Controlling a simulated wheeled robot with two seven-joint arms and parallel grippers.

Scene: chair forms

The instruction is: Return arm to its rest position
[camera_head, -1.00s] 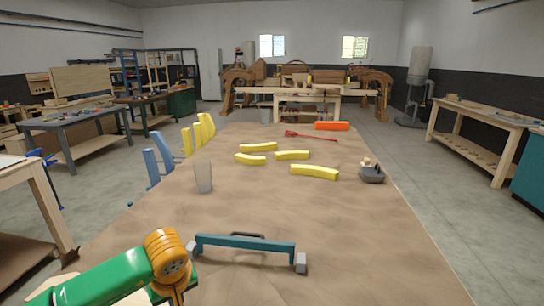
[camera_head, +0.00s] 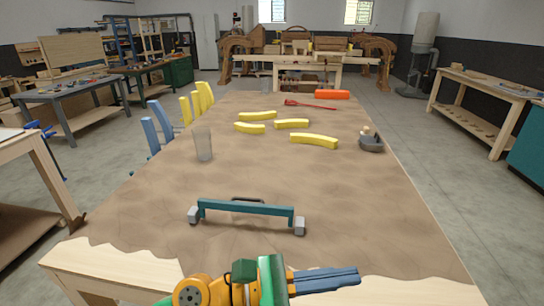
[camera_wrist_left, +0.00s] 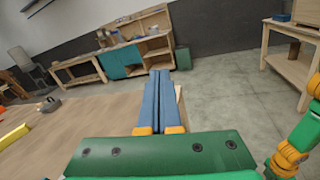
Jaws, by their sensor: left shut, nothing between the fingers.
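My left gripper (camera_head: 356,276) is low in the head view, near the front edge of the table. Its two blue fingers lie together, point to the right and hold nothing. In the left wrist view the same fingers (camera_wrist_left: 160,76) are shut side by side, pointing away over the table's edge and the floor. A teal bar clamp (camera_head: 246,208) with grey ends lies on the table beyond the gripper, apart from it. My right gripper is in neither view.
The table (camera_head: 330,200) has a brown cover. Several yellow curved pieces (camera_head: 314,141), a red tool (camera_head: 310,105), an orange block (camera_head: 332,95), a clear cup (camera_head: 203,145) and a grey tool (camera_head: 371,141) lie farther back. Blue and yellow slats (camera_head: 150,135) stand at the left.

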